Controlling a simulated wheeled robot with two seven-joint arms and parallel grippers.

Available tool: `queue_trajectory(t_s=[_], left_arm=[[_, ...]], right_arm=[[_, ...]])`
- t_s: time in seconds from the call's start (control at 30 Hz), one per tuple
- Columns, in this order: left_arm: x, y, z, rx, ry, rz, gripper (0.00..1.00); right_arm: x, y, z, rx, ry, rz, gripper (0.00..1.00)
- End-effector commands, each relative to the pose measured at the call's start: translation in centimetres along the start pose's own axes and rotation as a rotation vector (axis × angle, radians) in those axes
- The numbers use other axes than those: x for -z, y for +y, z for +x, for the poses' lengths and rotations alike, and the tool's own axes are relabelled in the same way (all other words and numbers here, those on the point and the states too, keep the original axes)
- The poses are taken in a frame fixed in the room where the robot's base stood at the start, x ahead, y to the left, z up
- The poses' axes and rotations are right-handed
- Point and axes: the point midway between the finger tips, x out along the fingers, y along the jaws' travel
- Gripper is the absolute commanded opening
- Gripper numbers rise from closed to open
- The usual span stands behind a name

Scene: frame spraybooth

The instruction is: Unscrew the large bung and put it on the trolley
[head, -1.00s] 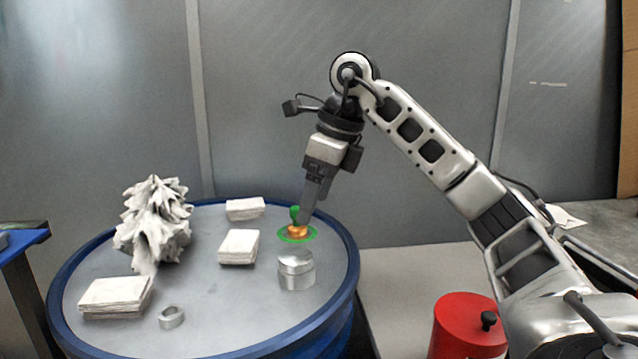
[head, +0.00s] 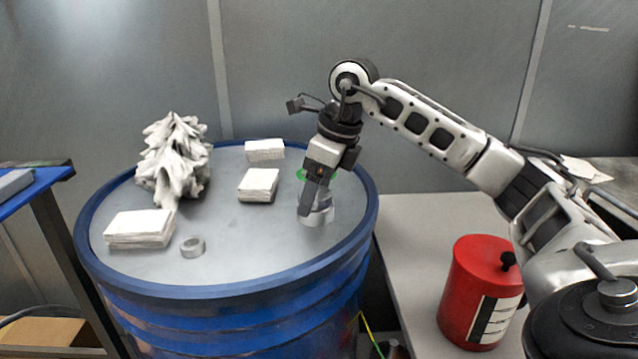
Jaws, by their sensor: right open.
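The large bung (head: 321,217) is a silver cylinder on the right part of the blue drum's (head: 230,290) grey lid. My right gripper (head: 307,211) is open and points down at the bung, with a dark finger in front of it. The finger hides part of the bung, and I cannot tell whether they touch. A blue-topped stand (head: 45,178) at the left edge may be the trolley; only part of it shows. My left gripper is not in view.
The lid also holds a crumpled white mass (head: 173,165), several white stacks, including one at front left (head: 138,228), and a small grey ring (head: 192,246). A red canister (head: 470,290) stands on the bench at right. A green ring (head: 301,174) is mostly hidden behind my gripper.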

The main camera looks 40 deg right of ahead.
Motion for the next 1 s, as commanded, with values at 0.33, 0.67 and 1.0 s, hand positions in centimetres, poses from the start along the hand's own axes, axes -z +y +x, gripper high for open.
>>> queue_trajectory(t_s=[0.33, 0.67, 1.0], left_arm=[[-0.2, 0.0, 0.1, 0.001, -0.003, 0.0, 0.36], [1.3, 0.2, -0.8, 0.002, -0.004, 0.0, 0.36], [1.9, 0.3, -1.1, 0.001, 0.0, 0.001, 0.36]], right_arm=[[0.0, 0.0, 0.0, 0.0, 0.0, 0.0, 0.35], [-0.2, -0.1, -0.4, -0.07, 0.001, -0.216, 0.35], [0.0, -0.2, 0.0, -0.12, 0.0, -0.385, 0.35]])
